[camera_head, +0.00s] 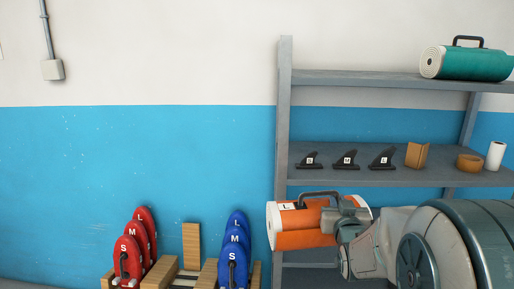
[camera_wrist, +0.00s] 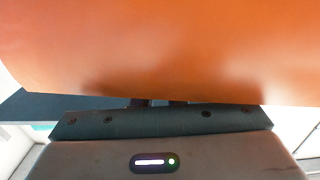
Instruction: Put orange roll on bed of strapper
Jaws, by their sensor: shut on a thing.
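The orange roll (camera_head: 300,240) has white ends, a white label and a dark carry handle on top. My gripper (camera_head: 340,214) is shut on it, and the roll hangs level in front of the grey shelf. In the wrist view the orange roll (camera_wrist: 160,45) fills the upper half, just past my gripper's dark front edge. The fingertips are mostly hidden behind the roll. I cannot tell whether the grip is on the handle or the body. No strapper can be made out in either view.
The grey shelf (camera_head: 400,178) holds three black fins (camera_head: 347,160), a cardboard box (camera_head: 417,156), a tape roll (camera_head: 470,163) and a white roll (camera_head: 495,155). A teal roll (camera_head: 475,65) lies on top. Red boards (camera_head: 135,245) and blue boards (camera_head: 234,255) stand in a wooden rack (camera_head: 192,245).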

